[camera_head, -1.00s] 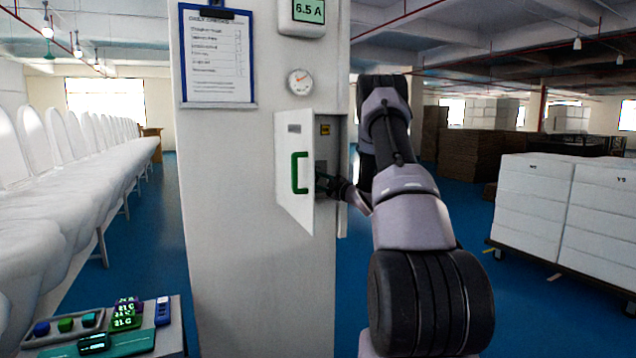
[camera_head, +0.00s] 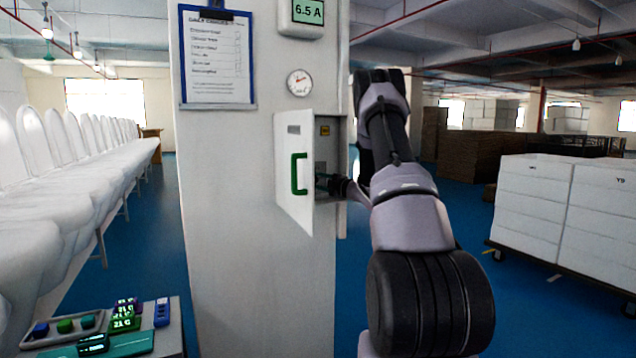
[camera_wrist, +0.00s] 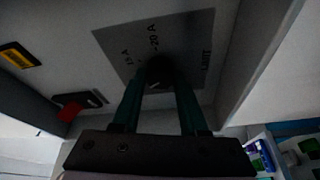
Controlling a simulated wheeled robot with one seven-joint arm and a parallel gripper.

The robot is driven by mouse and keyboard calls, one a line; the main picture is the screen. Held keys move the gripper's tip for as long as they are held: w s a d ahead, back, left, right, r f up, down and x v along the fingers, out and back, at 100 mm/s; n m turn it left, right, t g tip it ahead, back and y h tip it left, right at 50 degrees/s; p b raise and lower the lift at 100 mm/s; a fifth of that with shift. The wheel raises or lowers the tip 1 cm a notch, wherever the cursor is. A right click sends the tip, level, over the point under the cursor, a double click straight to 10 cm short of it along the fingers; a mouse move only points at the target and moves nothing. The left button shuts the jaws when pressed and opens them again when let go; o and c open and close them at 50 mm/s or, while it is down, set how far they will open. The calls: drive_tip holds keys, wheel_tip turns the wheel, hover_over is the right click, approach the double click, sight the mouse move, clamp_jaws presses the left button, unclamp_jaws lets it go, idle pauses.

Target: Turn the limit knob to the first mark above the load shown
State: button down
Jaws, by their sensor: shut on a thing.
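The load display (camera_head: 308,11) on the pillar reads 6.5 A in the head view. The cabinet door (camera_head: 294,205) with a green handle (camera_head: 299,174) stands open below it. My gripper (camera_head: 330,184) reaches inside the cabinet, partly hidden by the door. In the wrist view my gripper (camera_wrist: 160,84) is shut on the dark limit knob (camera_wrist: 159,68). The knob's pointer and the other marks are dark or covered by the fingers.
A yellow label (camera_wrist: 19,54) and a red part (camera_wrist: 69,111) are near the plate. A round gauge (camera_head: 299,83) and a clipboard (camera_head: 217,58) hang on the pillar. A bench with small devices (camera_head: 122,318) stands lower left. White stacked boxes (camera_head: 530,205) stand right.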

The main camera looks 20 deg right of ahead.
drive_tip(key=shift+c, duration=2.2)
unclamp_jaws()
drive_tip(key=shift+s+d, duration=0.1)
drive_tip(key=v, duration=1)
drive_tip(key=shift+s, duration=0.25)
drive_tip(key=shift+s+d+f, duration=0.1)
